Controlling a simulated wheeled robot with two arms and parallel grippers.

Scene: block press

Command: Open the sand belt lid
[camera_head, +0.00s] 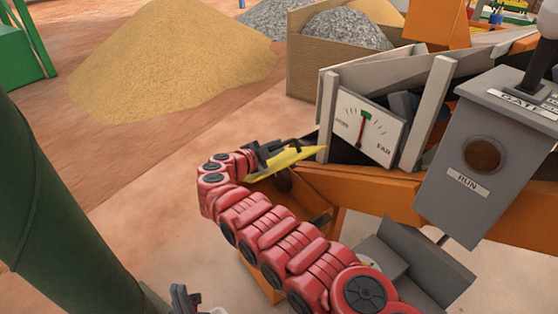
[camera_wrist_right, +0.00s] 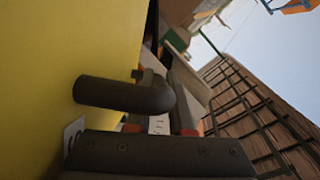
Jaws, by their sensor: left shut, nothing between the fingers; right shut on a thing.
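The yellow lid (camera_head: 292,160) is tilted up above an orange box (camera_head: 312,184) in the middle of the head view. In the right wrist view the lid is a broad yellow face (camera_wrist_right: 60,60) with a dark bent handle (camera_wrist_right: 105,93) standing out from it. My right gripper (camera_head: 265,152) is at the lid's left edge, shut on the handle; its fingers (camera_wrist_right: 170,105) show in the wrist view, with the contact partly hidden. My left gripper (camera_head: 187,300) is shut and empty at the bottom edge of the head view, partly cut off, apart from the lid.
A gauge (camera_head: 368,128) stands behind the lid. A grey control box (camera_head: 485,160) with a lever is at right. A smaller grey box (camera_head: 425,262) is beside my right arm. A green column (camera_head: 60,210) rises at left. Open ground lies between column and lid.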

